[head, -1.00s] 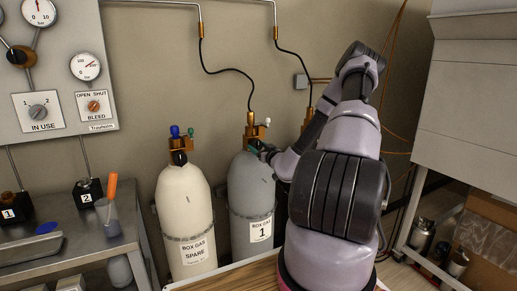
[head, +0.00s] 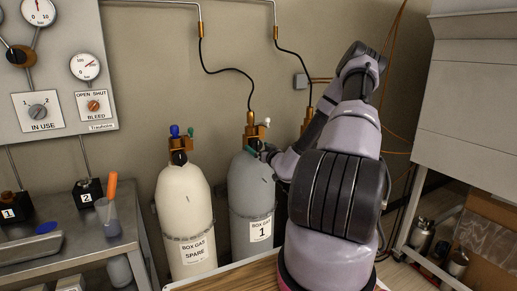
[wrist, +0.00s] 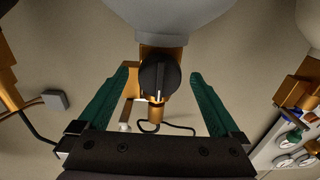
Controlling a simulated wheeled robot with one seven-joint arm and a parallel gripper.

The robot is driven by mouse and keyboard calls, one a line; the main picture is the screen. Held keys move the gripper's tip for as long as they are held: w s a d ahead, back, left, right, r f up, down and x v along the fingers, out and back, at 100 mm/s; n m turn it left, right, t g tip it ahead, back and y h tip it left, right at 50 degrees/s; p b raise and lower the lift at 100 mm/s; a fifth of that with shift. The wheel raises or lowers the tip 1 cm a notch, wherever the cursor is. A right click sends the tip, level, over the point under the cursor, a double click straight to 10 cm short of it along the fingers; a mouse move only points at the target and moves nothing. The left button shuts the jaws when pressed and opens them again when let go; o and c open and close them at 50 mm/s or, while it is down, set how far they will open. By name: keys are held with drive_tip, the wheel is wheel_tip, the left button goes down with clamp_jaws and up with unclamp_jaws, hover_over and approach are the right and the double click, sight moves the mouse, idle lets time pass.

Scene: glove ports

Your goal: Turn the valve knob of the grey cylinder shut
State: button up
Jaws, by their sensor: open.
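The grey cylinder (head: 251,190), labelled BOX GAS 1, stands upright against the wall, left of my arm. Its brass valve (head: 251,132) is at the top, with a hose rising from it. In the wrist view the cylinder (wrist: 180,12) hangs in from the top edge, and its black round valve knob (wrist: 160,78) with a white pointer line faces me. My gripper (wrist: 158,84) is open, its green fingers on either side of the knob with visible gaps. In the head view my gripper (head: 264,151) is small beside the valve; its knob is hidden there.
A cream spare cylinder (head: 184,215) stands just left of the grey one. A gauge panel (head: 60,110) hangs above a metal bench (head: 85,250) at the left. A large grey cabinet (head: 470,110) stands at the right. Another brass valve (head: 307,118) shows behind my arm.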

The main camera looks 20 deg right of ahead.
drive_tip(key=s, duration=1)
drive_tip(key=shift+s+d, duration=0.2)
drive_tip(key=shift+s, duration=0.1)
drive_tip(key=s+a+r+n+g+y, duration=0.1)
drive_tip(key=a+r+n+g+y, duration=0.1)
drive_tip(key=a+r+n+y, duration=0.55)
drive_tip(key=s+a+r+n+g+y, duration=0.1)
drive_tip(key=a+r+n+g+y, duration=0.25)
drive_tip(key=a+n, duration=0.7)
drive_tip(key=s+a+r+n+g+y, duration=0.1)
drive_tip(key=s+a+r+n+g, duration=0.3)
drive_tip(key=n, duration=0.7)
drive_tip(key=s+a+r+n+g, duration=0.2)
drive_tip(key=s+a+n+g, duration=0.15)
drive_tip(key=s+n, duration=0.45)
drive_tip(key=s+d+r+n+t+h, duration=0.1)
drive_tip(key=s+d+r+n+h, duration=0.2)
drive_tip(key=n, duration=1.2)
drive_tip(key=s+d+r+n+t+h, duration=0.1)
drive_tip(key=s+d+r+n+h, duration=0.2)
drive_tip(key=s+r+n+h, duration=0.4)
wheel_tip(320, 180, up, 3)
drive_tip(key=s+n, duration=0.1)
drive_tip(key=n, duration=0.7)
drive_tip(key=shift+d+f+n+h, duration=0.2)
drive_tip(key=shift+d+n+h, duration=0.1)
drive_tip(key=shift+d+n, duration=0.1)
